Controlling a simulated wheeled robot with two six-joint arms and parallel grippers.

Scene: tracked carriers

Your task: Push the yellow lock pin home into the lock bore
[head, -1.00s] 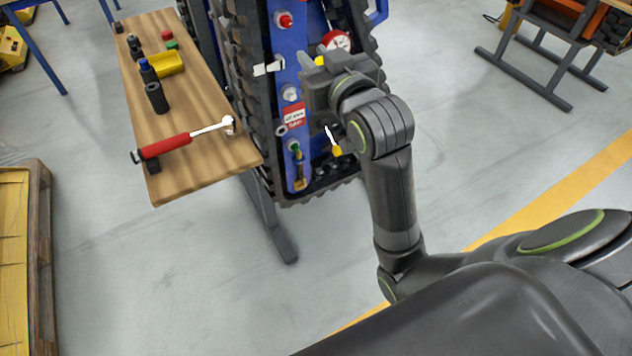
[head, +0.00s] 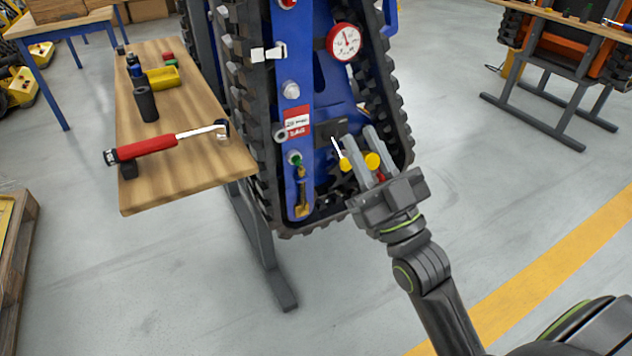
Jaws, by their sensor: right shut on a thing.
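My right gripper (head: 363,135) is in front of the lower right part of the blue tracked carrier (head: 328,75). Its two grey fingers point up and away. The round yellow head of the lock pin (head: 372,160) shows between the fingers, and the gripper is shut on it. A second yellow piece (head: 345,163) with a thin white rod shows just left of the fingers. I cannot make out the lock bore; the fingers cover part of the carrier face there. I cannot tell whether the pin touches the carrier. My left gripper is not in view.
A red-rimmed gauge (head: 344,42) sits above the gripper on the carrier. Black track (head: 395,120) runs along the carrier's right edge. A wooden bench (head: 190,165) at left holds a red-handled wrench (head: 150,148) and small parts.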

